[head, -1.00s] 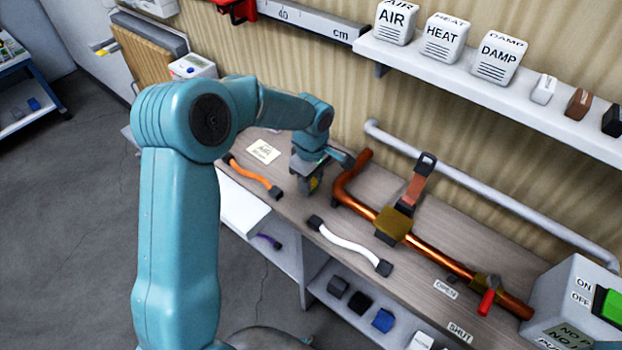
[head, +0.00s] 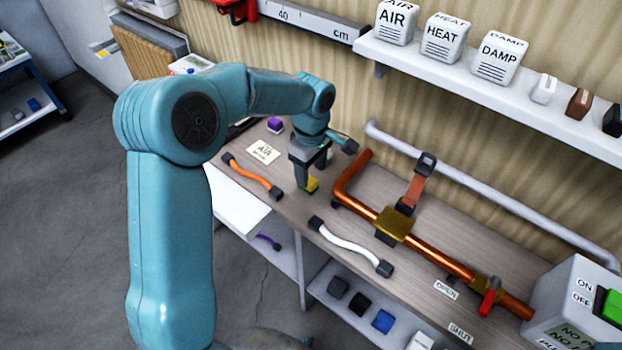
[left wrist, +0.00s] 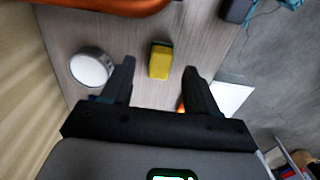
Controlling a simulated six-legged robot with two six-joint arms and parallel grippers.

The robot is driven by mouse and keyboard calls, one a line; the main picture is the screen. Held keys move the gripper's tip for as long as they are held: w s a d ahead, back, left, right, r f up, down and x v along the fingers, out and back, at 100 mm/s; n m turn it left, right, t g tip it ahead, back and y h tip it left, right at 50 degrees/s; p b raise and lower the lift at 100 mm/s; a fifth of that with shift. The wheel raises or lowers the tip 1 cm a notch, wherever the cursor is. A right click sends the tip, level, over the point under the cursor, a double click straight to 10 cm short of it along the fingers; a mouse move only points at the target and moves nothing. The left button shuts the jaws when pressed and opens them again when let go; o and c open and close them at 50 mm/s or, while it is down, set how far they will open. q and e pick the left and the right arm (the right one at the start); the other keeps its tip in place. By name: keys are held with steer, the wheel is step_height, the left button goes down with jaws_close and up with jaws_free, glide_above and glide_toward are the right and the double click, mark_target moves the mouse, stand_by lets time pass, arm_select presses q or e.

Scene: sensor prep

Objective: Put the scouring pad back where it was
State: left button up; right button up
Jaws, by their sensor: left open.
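The scouring pad (left wrist: 159,62), yellow with a dark green layer, lies on the wooden bench top in the left wrist view. In the head view only a small yellow part of the pad (head: 312,185) shows beside my left gripper's fingers. My left gripper (left wrist: 158,72) is open, and in the left wrist view the pad appears between and slightly past its fingertips, with a gap on both sides. In the head view my left gripper (head: 307,180) points down at the bench. My right gripper is not in view.
A white round object (left wrist: 91,68) stands beside one finger. A copper pipe (head: 352,178) with a valve runs along the bench.

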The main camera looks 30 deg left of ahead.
mark_target(310, 181)
arm_select(q)
step_height(310, 181, up, 8)
steer(key=shift+f, duration=0.25)
steer(key=shift+s, duration=0.15)
stand_by(0.4)
